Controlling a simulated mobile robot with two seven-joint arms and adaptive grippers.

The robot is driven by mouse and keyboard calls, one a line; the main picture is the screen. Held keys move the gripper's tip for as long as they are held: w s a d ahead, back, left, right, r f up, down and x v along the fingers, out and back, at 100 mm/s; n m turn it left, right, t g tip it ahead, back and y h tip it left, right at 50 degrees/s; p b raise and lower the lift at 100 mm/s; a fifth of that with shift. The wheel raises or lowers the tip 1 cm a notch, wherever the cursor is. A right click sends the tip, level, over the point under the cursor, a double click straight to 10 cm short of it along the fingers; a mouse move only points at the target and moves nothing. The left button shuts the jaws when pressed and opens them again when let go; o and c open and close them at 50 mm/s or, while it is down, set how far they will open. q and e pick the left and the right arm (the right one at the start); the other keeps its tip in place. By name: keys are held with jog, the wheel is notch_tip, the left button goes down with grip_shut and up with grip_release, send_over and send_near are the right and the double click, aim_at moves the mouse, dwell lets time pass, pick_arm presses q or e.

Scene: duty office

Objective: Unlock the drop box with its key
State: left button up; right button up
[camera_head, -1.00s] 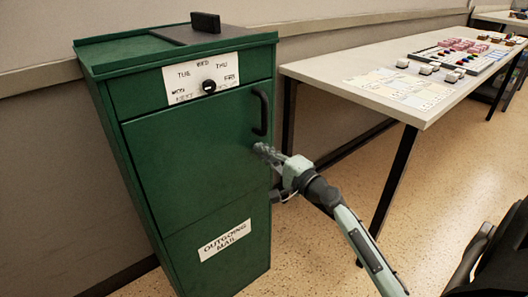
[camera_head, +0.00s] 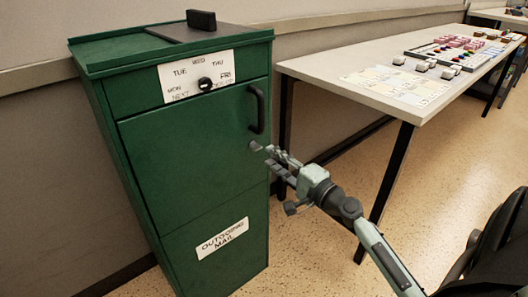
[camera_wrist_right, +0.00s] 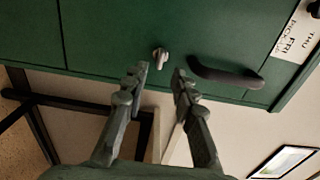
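The green drop box (camera_head: 190,150) stands against the wall with its door closed. A small grey key (camera_wrist_right: 160,57) sticks out of the door front below the dark handle (camera_wrist_right: 225,77); in the head view it shows as a small grey spot (camera_head: 255,146). Whether it is turned cannot be told. My right gripper (camera_head: 271,157) is open and empty, just in front of the key and apart from it. In the wrist view the key sits beyond the gap between the fingertips (camera_wrist_right: 160,77). My left gripper is not in view.
A black chair (camera_head: 497,250) is at the lower right.

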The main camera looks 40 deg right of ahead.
jog(key=s, duration=0.6)
jog(key=shift+s+d, duration=0.15)
jog(key=shift+d, duration=0.1)
jog(key=s+a+f+n+g+y, duration=0.3)
jog(key=a+f+n+g, duration=0.4)
jog(key=a+f+n, duration=0.5)
jog(key=s+f+n+g+h, duration=0.5)
jog(key=s+f+g, duration=0.3)
jog(key=s+f, duration=0.5)
notch_tip(320, 180, down, 3)
jog(key=shift+s+f+n+h, duration=0.2)
jog(key=shift+n+h, duration=0.1)
jog(key=shift+n, duration=0.6)
jog(key=shift+d, duration=0.15)
